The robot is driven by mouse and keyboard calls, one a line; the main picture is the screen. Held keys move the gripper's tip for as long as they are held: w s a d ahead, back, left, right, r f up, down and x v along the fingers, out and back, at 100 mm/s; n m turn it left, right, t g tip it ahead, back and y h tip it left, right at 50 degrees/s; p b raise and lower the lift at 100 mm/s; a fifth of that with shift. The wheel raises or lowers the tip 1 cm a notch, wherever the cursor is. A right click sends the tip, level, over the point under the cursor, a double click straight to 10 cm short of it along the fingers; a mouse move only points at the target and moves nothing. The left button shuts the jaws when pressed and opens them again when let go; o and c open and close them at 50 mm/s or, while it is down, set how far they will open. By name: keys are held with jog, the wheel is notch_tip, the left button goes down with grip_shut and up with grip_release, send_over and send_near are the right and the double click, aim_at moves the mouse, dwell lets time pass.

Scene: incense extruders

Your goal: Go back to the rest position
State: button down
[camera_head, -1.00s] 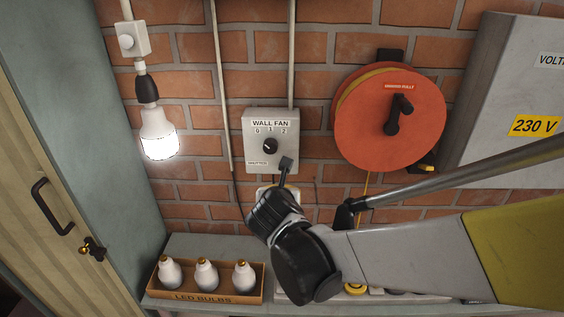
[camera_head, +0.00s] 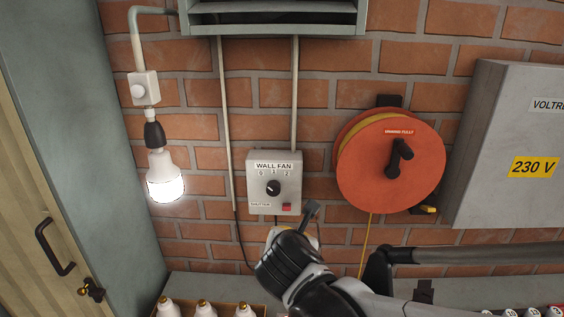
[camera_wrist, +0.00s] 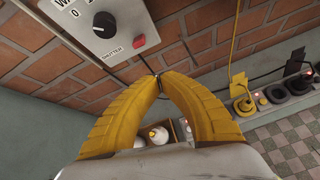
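My gripper (camera_head: 312,210) is just below and to the right of the grey wall fan box (camera_head: 262,203) in the head view. In the wrist view my gripper (camera_wrist: 158,80) shows two yellow fingers whose tips meet. They are shut with nothing seen between them. The box has a black knob (camera_head: 273,188) marked 0, 1, 2 and a red shutter button (camera_head: 287,207). The knob (camera_wrist: 104,22) and the red button (camera_wrist: 139,41) also show in the wrist view, apart from the fingertips.
A lit bulb (camera_head: 165,182) hangs at left beside a cabinet (camera_head: 75,130). An orange cable reel (camera_head: 370,170) and a 230 V box (camera_head: 490,190) are on the brick wall at right. Bulbs in a box (camera_head: 247,308) and sockets (camera_wrist: 244,105) stand below. A vent (camera_head: 275,28) is above.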

jog(key=s+d+f+m+g+b, duration=0.1)
jog(key=s+d+m, duration=0.4)
jog(key=m, duration=0.6)
jog(key=s+d+f+m+g+b, duration=0.1)
jog(key=s+d+f+m+b, duration=0.3)
jog(key=m, duration=0.6)
jog(key=s+d+f+m+g+b, duration=0.2)
jog(key=s+d+f+m, duration=0.3)
jog(key=m, duration=0.6)
jog(key=s+d, duration=0.2)
jog(key=d, duration=0.1)
jog(key=shift+s+m+y, duration=0.3)
jog(key=shift+s+y, duration=0.05)
jog(key=shift+y, duration=0.05)
